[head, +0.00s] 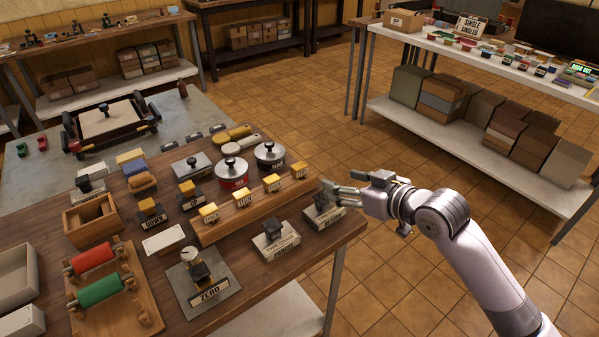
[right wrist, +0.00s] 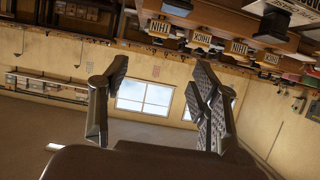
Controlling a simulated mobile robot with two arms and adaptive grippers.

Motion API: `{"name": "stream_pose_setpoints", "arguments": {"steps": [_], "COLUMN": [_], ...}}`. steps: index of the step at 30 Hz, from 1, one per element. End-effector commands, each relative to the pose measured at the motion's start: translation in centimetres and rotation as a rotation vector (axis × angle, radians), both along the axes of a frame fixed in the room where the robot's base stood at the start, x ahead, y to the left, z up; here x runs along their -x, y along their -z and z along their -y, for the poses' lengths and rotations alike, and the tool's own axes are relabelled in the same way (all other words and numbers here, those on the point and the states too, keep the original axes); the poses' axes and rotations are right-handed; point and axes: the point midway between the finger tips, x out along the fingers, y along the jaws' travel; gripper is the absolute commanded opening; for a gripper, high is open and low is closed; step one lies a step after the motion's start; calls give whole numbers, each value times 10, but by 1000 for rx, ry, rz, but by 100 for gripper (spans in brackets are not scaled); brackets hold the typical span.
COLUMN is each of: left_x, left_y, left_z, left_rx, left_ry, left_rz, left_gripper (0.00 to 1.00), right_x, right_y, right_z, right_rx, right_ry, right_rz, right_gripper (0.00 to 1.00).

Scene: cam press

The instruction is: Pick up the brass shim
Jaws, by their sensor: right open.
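I cannot single out a brass shim for certain. My right gripper (head: 339,184) is open and empty beyond the right end of the row, pointing left, near the bench's right edge. Its two spread fingers also show in the right wrist view (right wrist: 158,66). My left gripper is out of view.
Red and green rollers (head: 97,288) lie at the left. The tiled floor right of the bench is open, up to a white shelf table (head: 470,140).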

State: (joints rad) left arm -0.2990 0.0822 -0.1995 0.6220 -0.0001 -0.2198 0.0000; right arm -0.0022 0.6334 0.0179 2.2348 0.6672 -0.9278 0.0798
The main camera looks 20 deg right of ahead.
Motion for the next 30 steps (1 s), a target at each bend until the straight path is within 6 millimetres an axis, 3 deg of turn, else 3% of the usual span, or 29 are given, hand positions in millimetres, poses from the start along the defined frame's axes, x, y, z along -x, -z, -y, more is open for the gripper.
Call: {"name": "stream_pose_setpoints", "arguments": {"steps": [15,25,30], "left_x": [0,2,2], "left_y": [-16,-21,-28], "left_z": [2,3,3], "left_rx": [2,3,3], "left_ry": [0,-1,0], "left_rz": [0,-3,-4], "left_gripper": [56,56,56], "right_x": [-89,-112,-133], "right_y": [35,46,55], "right_z": [-33,-39,-44], "right_rx": [-7,-4,-6], "right_ry": [-2,-2,-1], "right_rz": [3,3,2], "right_gripper": [57,57,57]}}
